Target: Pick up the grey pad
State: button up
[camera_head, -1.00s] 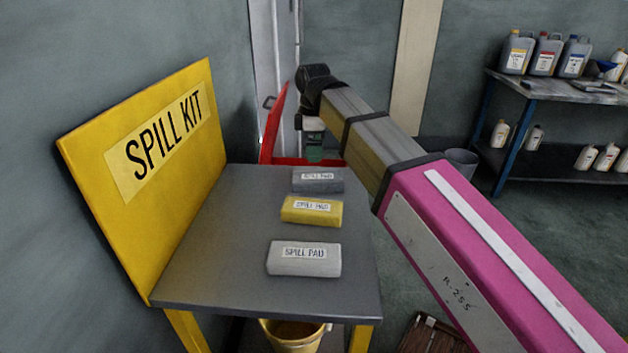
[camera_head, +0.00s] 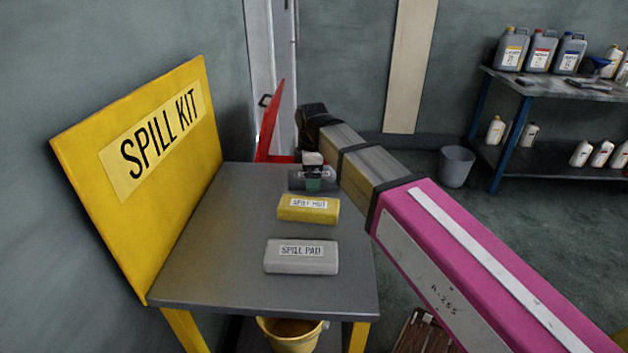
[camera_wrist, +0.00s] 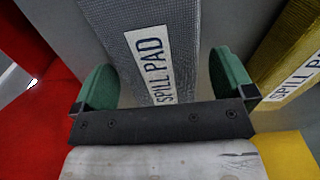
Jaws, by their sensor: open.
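A darker grey pad (camera_head: 297,184) labelled SPILL PAD lies at the far end of the grey table (camera_head: 205,265). A yellow pad (camera_head: 308,210) lies in front of it, and a pale grey pad (camera_head: 301,262) lies nearest. My gripper (camera_head: 313,180) is at the darker grey pad and partly hides it. In the wrist view, my open gripper (camera_wrist: 166,80) has its green fingers on either side of the darker grey pad (camera_wrist: 185,30), with clear gaps. I cannot tell its exact height above the table. The yellow pad (camera_wrist: 300,45) shows at the right there.
The yellow SPILL KIT board (camera_head: 140,165) stands along the table's left edge. A red object (camera_head: 271,125) stands behind the far end. A yellow bucket (camera_head: 291,335) sits below the front. A shelf with bottles (camera_head: 545,90) and a grey bin (camera_head: 456,166) are right.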

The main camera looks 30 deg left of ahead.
jog(key=shift+f, duration=0.15)
jog(key=shift+c, duration=0.3)
jog(key=c, duration=0.9)
jog(key=shift+r, duration=0.45)
notch_tip(320, 180, up, 3)
jog(key=shift+r, duration=0.1)
jog(key=s+r, duration=0.2)
jog(key=s, duration=0.2)
jog(key=s+r, duration=0.2)
jog(key=s, duration=0.1)
jog(key=s+d+r, duration=0.1)
jog(key=s+r, duration=0.2)
jog(key=s, duration=0.1)
jog(key=shift+s, duration=0.35)
